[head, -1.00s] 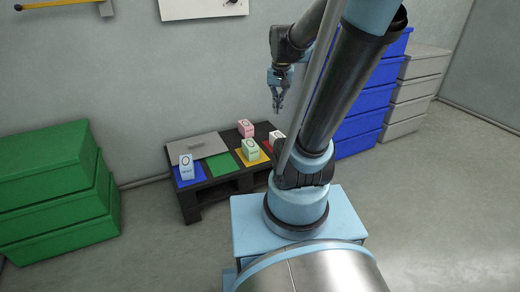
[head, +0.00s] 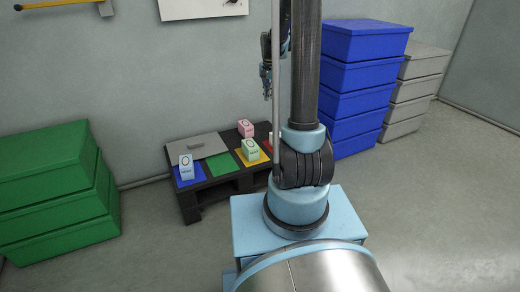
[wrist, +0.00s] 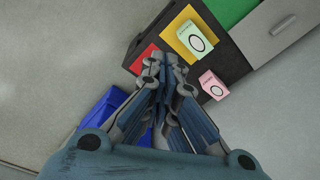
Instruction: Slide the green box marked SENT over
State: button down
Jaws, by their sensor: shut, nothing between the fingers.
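A pale green box (head: 250,149) with a dark ring on its face stands on a yellow square (head: 263,159) on the low black table (head: 217,187). The green box also shows in the wrist view (wrist: 192,36), on the yellow square (wrist: 173,46). Its lettering is too small to read. My gripper (head: 267,95) is in the air above the back of the table, partly behind my arm. In the wrist view my gripper (wrist: 166,62) has its fingertips together and empty, in front of a red square (wrist: 143,63) and apart from the green box.
A pink box (head: 246,127) stands behind the green one. A pale blue box (head: 186,168) stands on a blue square at left. A green square (head: 222,165) is bare. A grey panel (head: 198,146) lies at the back. Stacked green bins (head: 55,205) and blue bins (head: 357,85) flank the table.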

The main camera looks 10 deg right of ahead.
jog(key=w+d+f+m, duration=0.1)
jog(key=w+f+m, duration=0.2)
jog(key=w+f, duration=1)
jog(key=w+f+m, duration=0.1)
jog(key=w+f, duration=0.1)
jog(key=f, duration=0.7)
jog(key=w+f+m, duration=0.1)
jog(key=f, duration=0.9)
jog(key=w+d+f+m+g, duration=0.1)
jog(key=w+f, duration=0.1)
jog(key=f, duration=0.8)
jog(key=shift+w+f, duration=0.25)
jog(key=shift+w, duration=0.1)
jog(key=shift+s+a+r, duration=0.1)
jog(key=shift+s+a, duration=0.1)
jog(key=shift+a, duration=0.4)
jog(key=shift+s+a, duration=0.2)
jog(key=shift+a, duration=0.4)
jog(key=shift+s+a, duration=0.2)
jog(key=shift+a, duration=0.5)
jog(key=shift+d, duration=0.1)
